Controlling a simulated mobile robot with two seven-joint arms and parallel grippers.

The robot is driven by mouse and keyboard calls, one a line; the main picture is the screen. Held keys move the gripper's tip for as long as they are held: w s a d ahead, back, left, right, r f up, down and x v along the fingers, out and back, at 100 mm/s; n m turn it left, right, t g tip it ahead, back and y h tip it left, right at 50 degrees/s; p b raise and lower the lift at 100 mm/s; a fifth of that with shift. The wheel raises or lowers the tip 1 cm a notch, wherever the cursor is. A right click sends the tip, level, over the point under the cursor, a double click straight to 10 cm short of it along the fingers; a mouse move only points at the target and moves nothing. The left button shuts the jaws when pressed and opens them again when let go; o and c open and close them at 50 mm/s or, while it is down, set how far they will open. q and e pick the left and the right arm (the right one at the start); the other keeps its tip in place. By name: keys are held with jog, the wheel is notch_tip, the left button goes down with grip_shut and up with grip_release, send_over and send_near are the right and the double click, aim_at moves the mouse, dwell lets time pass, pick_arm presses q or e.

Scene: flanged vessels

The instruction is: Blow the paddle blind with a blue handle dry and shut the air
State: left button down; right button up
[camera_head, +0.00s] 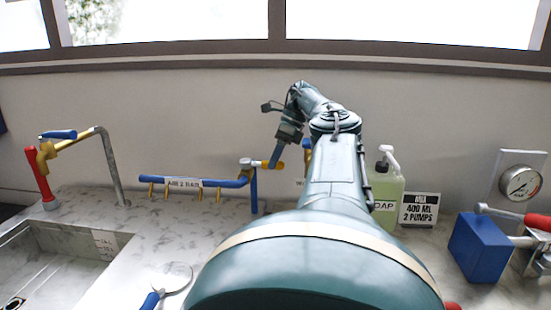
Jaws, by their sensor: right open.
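The paddle blind (173,277) is a pale round disc with a blue handle (150,301), lying on the counter at the bottom, right of the sink. The blue air pipe (220,183) carries an "AIR 2 BAR" label and several small brass nozzles. At its right end is a valve with brass parts (266,164) and a blue piece (277,153) slanting up from it, apparently its lever. My right gripper (284,141) is open at the top of this blue piece, well away from the paddle blind. Whether the fingers touch it is unclear. My left gripper is out of view.
A sink (60,265) and a tap (112,165) with a blue lever are at left. A soap bottle (386,185), a "400 ML 2 PUMPS" sign (419,209), a gauge (521,183) and a blue block (481,248) stand at right. My right arm hides the counter's middle.

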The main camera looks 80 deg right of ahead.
jog(key=shift+r, duration=0.25)
notch_tip(320, 180, up, 5)
jog(key=p, duration=0.4)
jog(key=shift+f, duration=0.15)
notch_tip(320, 180, up, 3)
jog(key=shift+f+p, duration=0.1)
jog(key=shift+p, duration=0.7)
jog(key=shift+s+b, duration=0.1)
jog(key=shift+b, duration=0.2)
jog(key=shift+d+r, duration=0.1)
jog(key=shift+r, duration=0.3)
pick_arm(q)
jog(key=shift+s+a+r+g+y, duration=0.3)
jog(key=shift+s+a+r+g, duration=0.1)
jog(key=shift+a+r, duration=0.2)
pick_arm(e)
jog(key=shift+r, duration=0.55)
jog(key=shift+w, duration=0.2)
